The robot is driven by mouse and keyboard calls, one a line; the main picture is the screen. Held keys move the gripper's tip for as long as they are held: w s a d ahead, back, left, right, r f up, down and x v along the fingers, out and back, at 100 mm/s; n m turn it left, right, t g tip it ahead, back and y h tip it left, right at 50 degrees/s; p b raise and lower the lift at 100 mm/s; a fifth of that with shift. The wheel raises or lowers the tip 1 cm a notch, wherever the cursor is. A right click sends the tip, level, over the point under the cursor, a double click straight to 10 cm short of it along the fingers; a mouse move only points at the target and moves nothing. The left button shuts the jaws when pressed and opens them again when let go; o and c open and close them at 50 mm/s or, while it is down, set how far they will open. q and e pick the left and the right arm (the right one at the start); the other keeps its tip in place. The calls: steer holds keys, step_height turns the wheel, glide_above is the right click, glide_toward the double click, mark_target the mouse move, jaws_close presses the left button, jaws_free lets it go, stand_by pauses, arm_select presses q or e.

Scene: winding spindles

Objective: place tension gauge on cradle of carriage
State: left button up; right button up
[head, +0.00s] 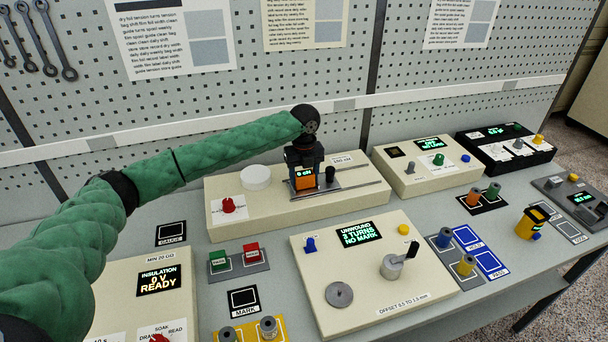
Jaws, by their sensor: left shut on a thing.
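The tension gauge (305,183) is a small orange and black block with a green readout that seems to read 0 cN. My left gripper (304,150) points down from above and is shut on its top. The gauge is upright over the dark carriage plate (329,189), which lies on the long cream winding unit (230,187). I cannot tell whether its underside touches the cradle, as the gauge hides that part. A dark post (330,174) stands on the carriage just right of the gauge. My right gripper is out of view.
A white disc (256,177) and a red knob (228,204) are on the same unit. In front is a cream box (355,300) reading "UNWOUND 3 TURNS NO MARK". Spindles stand on coloured trays at the right. A yellow device (532,222) stands far right.

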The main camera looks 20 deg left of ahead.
arm_select(q)
steer(key=shift+s+f, duration=0.1)
steer(key=shift+f, duration=0.25)
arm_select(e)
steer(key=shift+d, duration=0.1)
